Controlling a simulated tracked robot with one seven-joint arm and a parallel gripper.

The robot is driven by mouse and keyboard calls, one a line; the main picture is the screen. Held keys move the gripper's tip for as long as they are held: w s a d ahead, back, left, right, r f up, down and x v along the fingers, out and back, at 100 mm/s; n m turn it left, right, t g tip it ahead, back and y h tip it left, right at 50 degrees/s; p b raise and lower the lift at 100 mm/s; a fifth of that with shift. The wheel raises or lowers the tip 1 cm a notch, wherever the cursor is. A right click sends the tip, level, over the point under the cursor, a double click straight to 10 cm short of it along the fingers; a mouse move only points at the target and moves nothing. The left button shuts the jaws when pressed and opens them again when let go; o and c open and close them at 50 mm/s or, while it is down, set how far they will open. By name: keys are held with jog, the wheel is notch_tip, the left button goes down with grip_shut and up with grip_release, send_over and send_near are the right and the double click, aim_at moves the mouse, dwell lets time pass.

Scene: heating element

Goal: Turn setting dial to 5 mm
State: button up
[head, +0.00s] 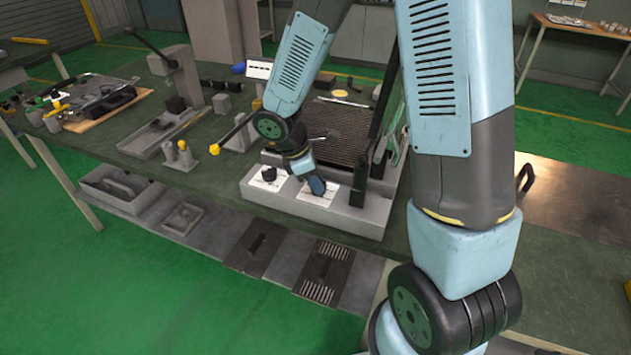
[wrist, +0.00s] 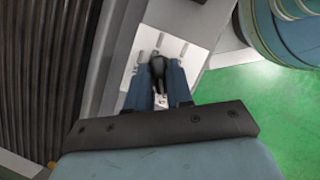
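The heating element's grey base (head: 352,219) carries two white dial plates at its front. The left plate bears a black dial (head: 268,173). My gripper (head: 317,187) is over the right plate (head: 327,198) and hides most of it in the head view. In the wrist view, a black dial knob (wrist: 157,67) shows on a white plate (wrist: 186,50) with several small printed marks. My gripper's two blue fingers (wrist: 159,80) stand apart, one on each side of the knob. I cannot tell whether they press on it. The marks are too small to read.
A dark ribbed plate (head: 338,125) lies behind the dials, with an upright black lever (head: 377,125) at its right. A yellow-tipped lever (head: 216,148) stands to the left. Trays and tools cover the green table (head: 170,175) farther left.

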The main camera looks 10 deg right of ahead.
jog(key=o, duration=0.3)
jog(key=v, duration=1.3)
jog(key=shift+a+r, duration=0.1)
jog(key=shift+r, duration=0.25)
jog(key=s+d+r+m+t+y, duration=0.1)
jog(key=s+d+r+m+t, duration=0.1)
jog(key=s+d+r+m, duration=0.3)
jog(key=s+d+r+m+t+y, duration=0.2)
jog(key=s+d+r+m, duration=0.3)
jog(key=d+m, duration=0.1)
jog(key=s+d+r+m+t+y, duration=0.1)
jog(key=s+d+r+m, duration=0.4)
jog(key=m, duration=0.1)
jog(key=shift+s+d+t+y, duration=0.25)
jog(key=shift+t+y, duration=0.05)
jog(key=shift+t, duration=0.1)
